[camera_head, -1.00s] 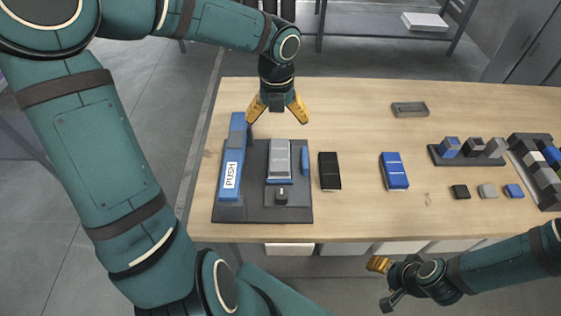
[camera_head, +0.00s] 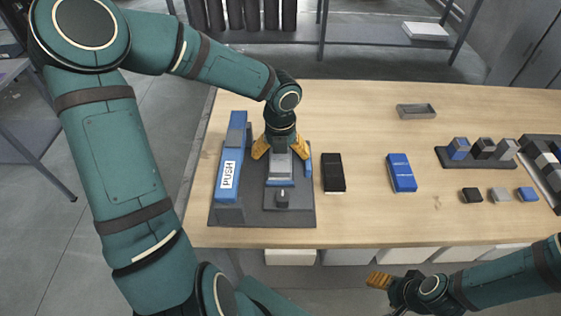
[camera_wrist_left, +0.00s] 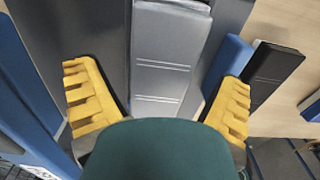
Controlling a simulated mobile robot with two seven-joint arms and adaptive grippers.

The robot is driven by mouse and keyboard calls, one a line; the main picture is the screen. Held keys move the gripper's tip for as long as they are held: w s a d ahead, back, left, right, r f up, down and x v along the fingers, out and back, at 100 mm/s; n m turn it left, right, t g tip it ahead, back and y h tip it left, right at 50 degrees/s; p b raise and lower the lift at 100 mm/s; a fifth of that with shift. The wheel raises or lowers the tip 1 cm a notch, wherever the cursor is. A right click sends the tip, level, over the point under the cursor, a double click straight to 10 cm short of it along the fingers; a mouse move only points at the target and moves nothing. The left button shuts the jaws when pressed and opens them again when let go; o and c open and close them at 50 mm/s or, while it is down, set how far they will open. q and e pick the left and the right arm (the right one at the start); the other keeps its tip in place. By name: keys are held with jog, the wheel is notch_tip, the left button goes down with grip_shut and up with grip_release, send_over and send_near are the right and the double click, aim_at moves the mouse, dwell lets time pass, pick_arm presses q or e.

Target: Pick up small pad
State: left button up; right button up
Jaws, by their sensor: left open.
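Several pieces could be the small pad. A grey pad (camera_head: 280,168) with two pairs of lines sits on the dark fixture plate (camera_head: 225,213). A black pad (camera_head: 333,172) and a blue pad (camera_head: 401,173) lie on the table to its right. Smaller black (camera_head: 472,195), grey (camera_head: 499,194) and blue (camera_head: 527,194) pieces lie farther right. My left gripper (camera_head: 269,153) is open over the grey pad, pointing down. In the left wrist view its fingers (camera_wrist_left: 157,85) stand apart on either side of the grey pad (camera_wrist_left: 166,60). My right gripper (camera_head: 384,284) is low at the table's front; its jaw opening is unclear.
A tall blue block labelled PUSH (camera_head: 229,172) stands left of the grey pad. A narrow blue piece (camera_head: 308,165) stands close on its right. A grey tray (camera_head: 416,111) and a rack of blocks (camera_head: 478,156) are farther right. The table's middle (camera_head: 380,220) is clear.

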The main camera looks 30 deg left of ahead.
pick_arm(q)
jog(key=shift+f, duration=0.1)
jog(key=c, duration=1.4)
